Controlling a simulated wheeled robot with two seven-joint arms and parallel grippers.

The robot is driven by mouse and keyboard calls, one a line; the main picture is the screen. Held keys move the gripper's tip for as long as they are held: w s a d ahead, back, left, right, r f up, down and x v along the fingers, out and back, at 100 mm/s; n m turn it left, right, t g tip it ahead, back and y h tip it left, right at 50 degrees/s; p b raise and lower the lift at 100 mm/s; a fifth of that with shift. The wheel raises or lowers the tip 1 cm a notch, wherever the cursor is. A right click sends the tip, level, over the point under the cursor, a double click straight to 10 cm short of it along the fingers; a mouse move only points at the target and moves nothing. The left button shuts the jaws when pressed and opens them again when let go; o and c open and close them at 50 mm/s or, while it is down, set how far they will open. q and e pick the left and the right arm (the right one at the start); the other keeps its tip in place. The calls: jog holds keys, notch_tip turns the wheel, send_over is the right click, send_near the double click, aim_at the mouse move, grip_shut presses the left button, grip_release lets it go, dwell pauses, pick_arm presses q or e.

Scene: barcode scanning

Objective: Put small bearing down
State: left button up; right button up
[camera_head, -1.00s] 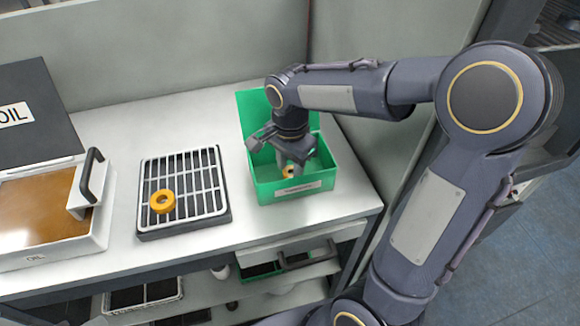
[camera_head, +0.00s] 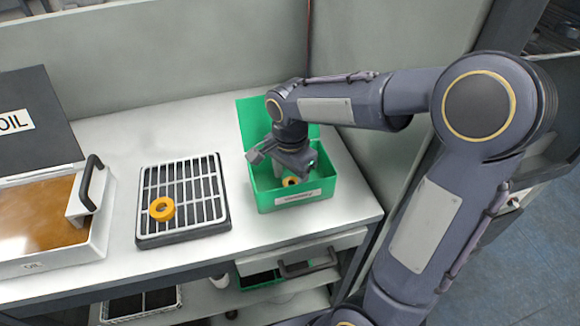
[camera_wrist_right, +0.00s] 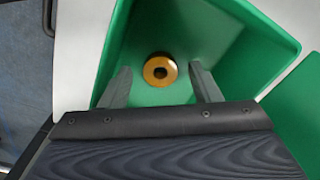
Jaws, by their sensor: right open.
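A small orange bearing (camera_head: 290,181) lies on the floor of the green box (camera_head: 262,190). In the right wrist view the bearing (camera_wrist_right: 160,70) shows as a ring with a dark hole, beyond and between the two fingertips. My right gripper (camera_wrist_right: 160,78) is open, its fingers apart on either side of the bearing and clear of it. In the head view the right gripper (camera_head: 292,170) points down into the green box, with its fingers partly hidden. My left gripper is not in view.
A larger orange ring (camera_head: 162,208) lies on a slatted rack (camera_head: 215,210) left of the box. An oil tray (camera_head: 40,250) with a raised handle stands farther left. The bench (camera_head: 110,130) is clear behind the rack. A partition wall stands close on the right.

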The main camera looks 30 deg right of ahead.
aim_at(290, 184)
notch_tip(290, 184, up, 11)
jog(key=s+a+f+n+t+y, duration=0.2)
jog(key=s+n, duration=0.4)
jog(key=s, duration=0.2)
jog(key=s+a+f+n+t+y+p, duration=0.1)
jog(key=s+f+n+t, duration=0.2)
jog(key=s+n, duration=0.4)
jog(key=shift+s+a+f+y, duration=0.15)
jog(key=shift+s+a+y, duration=0.25)
jog(key=shift+s, duration=0.45)
